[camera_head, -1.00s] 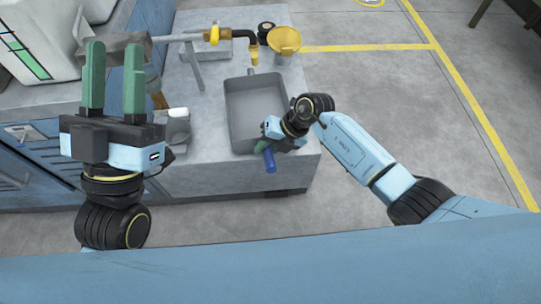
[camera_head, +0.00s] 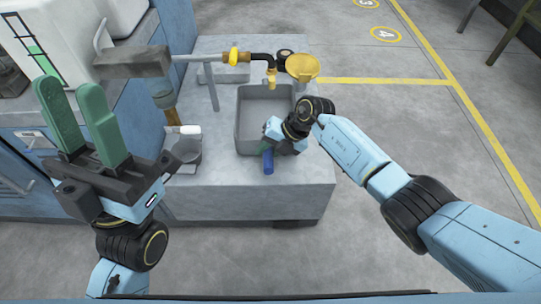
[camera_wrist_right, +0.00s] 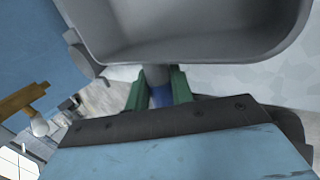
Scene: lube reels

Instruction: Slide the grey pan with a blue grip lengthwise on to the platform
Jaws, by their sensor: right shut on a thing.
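The grey pan (camera_head: 250,120) with a blue grip (camera_head: 268,163) is at the platform (camera_head: 290,195), its open side up, below the brass tap. My right gripper (camera_head: 268,148) is shut on the grip at the pan's near end. The right wrist view shows the green fingers (camera_wrist_right: 159,92) on both sides of the blue grip (camera_wrist_right: 161,97), with the grey pan (camera_wrist_right: 190,40) beyond. Whether the pan's underside touches the platform cannot be told. My left gripper (camera_head: 80,115) is open and empty, fingers up, left of the platform.
A pipe with a brass tap (camera_head: 271,78) hangs over the pan's far end. A yellow funnel (camera_head: 303,67) stands at the back right. A small grey container (camera_head: 187,148) with a white part is left of the pan. The platform's front is clear.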

